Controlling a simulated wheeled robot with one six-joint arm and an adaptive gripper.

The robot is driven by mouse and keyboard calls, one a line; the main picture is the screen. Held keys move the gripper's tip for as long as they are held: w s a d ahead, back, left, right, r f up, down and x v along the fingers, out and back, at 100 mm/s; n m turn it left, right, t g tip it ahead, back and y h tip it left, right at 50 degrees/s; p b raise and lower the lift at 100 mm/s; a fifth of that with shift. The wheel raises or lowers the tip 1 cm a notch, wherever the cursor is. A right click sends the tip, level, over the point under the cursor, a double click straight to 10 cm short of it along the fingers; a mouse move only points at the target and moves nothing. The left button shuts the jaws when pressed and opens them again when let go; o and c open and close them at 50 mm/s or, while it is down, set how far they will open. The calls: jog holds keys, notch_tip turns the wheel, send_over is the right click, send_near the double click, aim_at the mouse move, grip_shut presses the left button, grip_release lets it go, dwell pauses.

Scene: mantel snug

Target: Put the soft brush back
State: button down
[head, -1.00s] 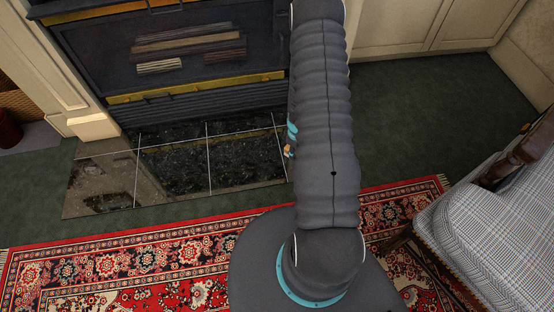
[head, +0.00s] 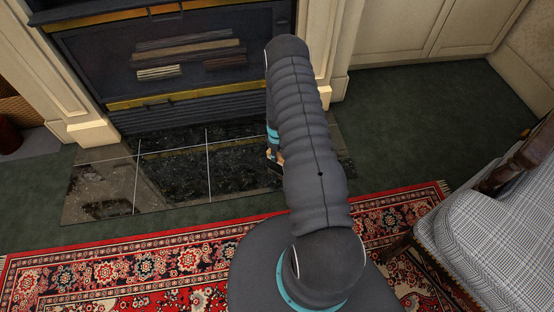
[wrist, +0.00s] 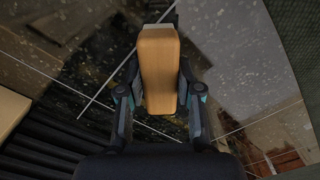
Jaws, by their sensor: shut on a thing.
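In the wrist view my gripper (wrist: 160,95) is shut on a wooden block-like thing (wrist: 159,62), which I take to be the soft brush. Its tan wooden body stands between the two fingers, with a pale grey strip at its far end and a pale part low beside the left finger. Dark glossy hearth tiles show beneath it. In the head view my arm hides most of the gripper; only a small bit of teal and tan shows at the arm's left edge, above the hearth.
The tiled hearth (head: 170,170) lies before the fireplace (head: 190,60). A red patterned rug (head: 130,265) covers the floor in front. A checked armchair (head: 495,235) stands at the right. Pale cabinets (head: 430,30) line the back. Green carpet at the right is clear.

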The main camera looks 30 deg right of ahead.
jog(key=shift+f, duration=1.9)
jog(key=shift+f, duration=0.15)
jog(key=c, duration=0.8)
grip_release()
jog(key=shift+o, duration=0.2)
